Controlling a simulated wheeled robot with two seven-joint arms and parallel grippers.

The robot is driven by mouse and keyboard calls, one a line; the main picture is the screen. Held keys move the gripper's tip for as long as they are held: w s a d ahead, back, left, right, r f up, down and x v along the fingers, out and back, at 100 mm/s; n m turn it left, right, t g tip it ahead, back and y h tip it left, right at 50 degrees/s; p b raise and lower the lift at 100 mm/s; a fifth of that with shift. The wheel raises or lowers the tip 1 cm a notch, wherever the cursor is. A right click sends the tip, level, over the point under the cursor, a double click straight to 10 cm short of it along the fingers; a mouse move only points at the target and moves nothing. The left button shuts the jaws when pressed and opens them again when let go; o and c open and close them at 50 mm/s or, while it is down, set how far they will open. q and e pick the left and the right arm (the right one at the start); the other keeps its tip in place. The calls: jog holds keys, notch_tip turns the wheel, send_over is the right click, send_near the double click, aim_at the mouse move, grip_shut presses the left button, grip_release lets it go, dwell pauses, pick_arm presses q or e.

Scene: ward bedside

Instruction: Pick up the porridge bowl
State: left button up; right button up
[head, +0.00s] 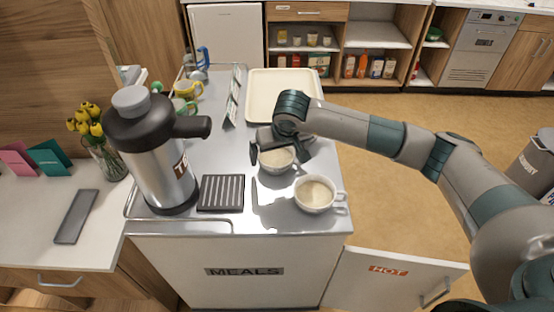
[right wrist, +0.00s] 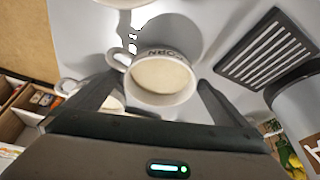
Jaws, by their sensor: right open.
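Two pale bowls with side handles and creamy contents stand on the grey cart top (head: 232,150); I cannot tell which one is named porridge. The farther bowl (head: 277,160) is between the fingers of my right gripper (head: 278,152), which is open. My left gripper is not in view.
A large steel flask (head: 160,165) and a dark slatted drip grid (head: 221,192) stand left of the bowls. A cream tray (head: 258,105) lies behind. Another white cup (right wrist: 104,102) is partly hidden behind a finger. The HOT door (head: 385,275) hangs open at front right.

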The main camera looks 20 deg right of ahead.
jog(key=shift+p+x, duration=0.3)
jog(key=shift+x, duration=1.1)
jog(key=shift+c, duration=0.3)
jog(key=c, duration=1.2)
jog(key=shift+w+r, duration=0.1)
jog(key=shift+r, duration=0.1)
